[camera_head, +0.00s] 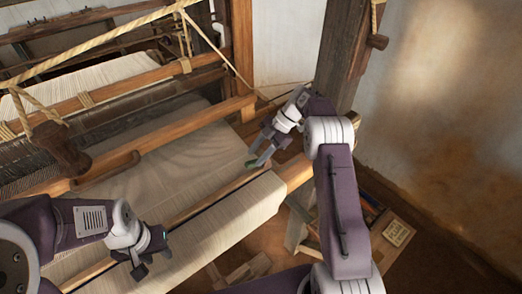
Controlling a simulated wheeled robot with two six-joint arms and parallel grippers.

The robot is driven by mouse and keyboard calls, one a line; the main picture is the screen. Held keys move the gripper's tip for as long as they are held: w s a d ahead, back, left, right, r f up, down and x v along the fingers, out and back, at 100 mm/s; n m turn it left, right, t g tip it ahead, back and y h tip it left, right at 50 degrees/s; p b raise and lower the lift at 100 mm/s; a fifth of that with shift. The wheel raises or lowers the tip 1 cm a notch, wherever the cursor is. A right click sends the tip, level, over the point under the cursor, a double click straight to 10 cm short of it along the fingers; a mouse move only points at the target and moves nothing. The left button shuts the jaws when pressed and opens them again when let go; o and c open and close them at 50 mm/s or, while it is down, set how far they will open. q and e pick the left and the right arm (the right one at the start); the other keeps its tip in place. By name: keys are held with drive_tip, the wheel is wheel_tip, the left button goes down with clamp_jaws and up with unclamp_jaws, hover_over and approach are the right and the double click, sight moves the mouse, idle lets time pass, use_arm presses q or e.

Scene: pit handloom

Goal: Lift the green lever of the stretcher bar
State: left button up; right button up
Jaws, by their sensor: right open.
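The green lever (250,163) shows as a small green piece on the cloth at the right end of a thin wooden bar (205,203), which appears to be the stretcher bar. My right gripper (257,158) is open, with its fingertips right at the green lever. The fingers partly cover the lever, and I cannot tell whether they touch it. My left gripper (153,264) is low over the cloth near the bar's left part. Its fingers are dark and small, and I cannot tell how far apart they are.
White cloth (235,214) wraps over the front beam (295,172). A wooden beater (150,143) crosses behind the grippers, with ropes above. A dark post (345,55) stands at right. A box with a sign (397,233) lies on the floor at right.

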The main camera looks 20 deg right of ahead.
use_arm(q)
drive_tip(key=shift+f+b, duration=0.55)
drive_tip(key=shift+f, duration=0.2)
use_arm(e)
drive_tip(key=v, duration=0.3)
drive_tip(key=shift+w+d, duration=0.1)
drive_tip(key=shift+d, duration=0.15)
use_arm(q)
drive_tip(key=shift+r+p, duration=0.55)
drive_tip(key=shift+r, duration=0.15)
use_arm(e)
drive_tip(key=v, duration=0.5)
drive_tip(key=shift+r, duration=0.2)
